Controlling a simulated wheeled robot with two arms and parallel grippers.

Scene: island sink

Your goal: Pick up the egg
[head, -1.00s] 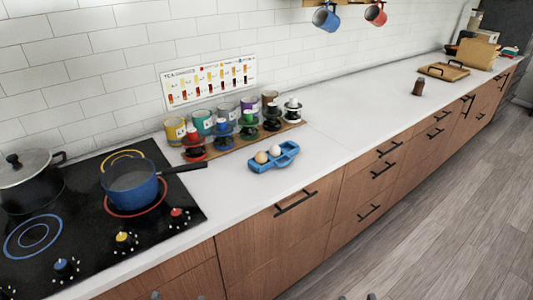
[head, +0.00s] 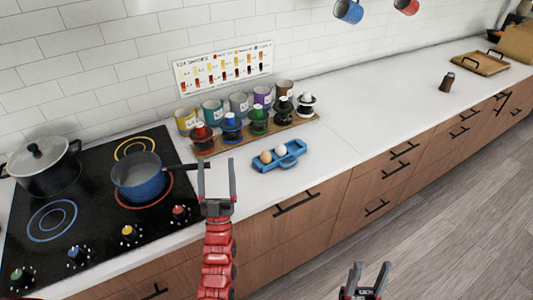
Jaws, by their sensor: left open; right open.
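Two eggs sit in a blue egg tray (head: 293,160) on the white counter, a brown egg (head: 266,156) on the left and a white egg (head: 281,150) beside it. My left gripper (head: 217,172) is open and empty, its fingers pointing away over the counter's front edge, left of the tray and apart from it. My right gripper (head: 370,272) is open and empty, low in the picture in front of the drawers, well away from the eggs.
A blue pot (head: 140,182) stands on the black stove (head: 95,222), its dark handle reaching toward my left gripper. Behind the tray, a wooden board (head: 212,151) holds several coloured cups and stands. The counter right of the tray (head: 370,125) is clear up to a brown shaker (head: 447,82).

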